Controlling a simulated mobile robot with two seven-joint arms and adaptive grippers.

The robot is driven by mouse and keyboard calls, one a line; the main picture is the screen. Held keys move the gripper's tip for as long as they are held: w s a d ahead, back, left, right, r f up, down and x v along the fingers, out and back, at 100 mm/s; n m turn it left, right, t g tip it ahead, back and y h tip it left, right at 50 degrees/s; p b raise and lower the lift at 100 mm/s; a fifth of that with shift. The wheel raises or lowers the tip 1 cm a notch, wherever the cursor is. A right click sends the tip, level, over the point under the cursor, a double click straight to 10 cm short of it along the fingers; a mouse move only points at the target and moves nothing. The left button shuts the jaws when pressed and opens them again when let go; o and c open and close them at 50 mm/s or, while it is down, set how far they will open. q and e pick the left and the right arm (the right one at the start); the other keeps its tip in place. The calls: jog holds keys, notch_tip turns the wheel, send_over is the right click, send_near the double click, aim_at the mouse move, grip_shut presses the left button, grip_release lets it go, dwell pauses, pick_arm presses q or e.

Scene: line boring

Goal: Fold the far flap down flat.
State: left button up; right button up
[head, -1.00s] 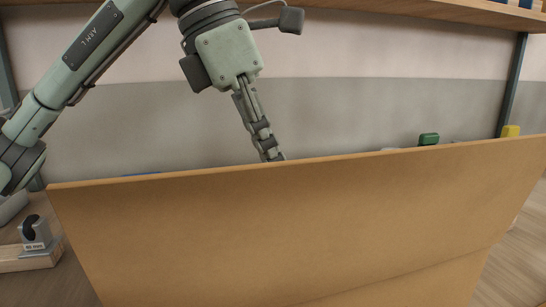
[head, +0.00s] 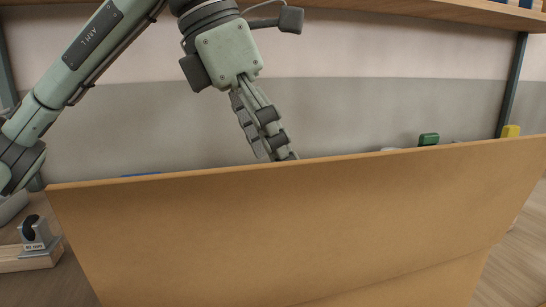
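A large brown cardboard panel (head: 300,225) fills the lower part of the head view and stands up on a slant. A crease runs across its lower right. I cannot tell whether it is the far flap; whatever lies behind it is hidden. My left gripper (head: 277,157) points down just behind the panel's top edge. The fingertips are at or below the edge line, partly hidden, so contact cannot be told. My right gripper is not in view.
A grey holder on a wooden block (head: 35,245) stands at the left on the table. A green object (head: 429,139) and a yellow one (head: 511,131) show above the panel at the right. A wooden shelf (head: 420,10) runs along the top. The wall behind is bare.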

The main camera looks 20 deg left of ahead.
pick_arm(q)
jog(key=shift+r, duration=0.1)
jog(key=v, duration=1.2)
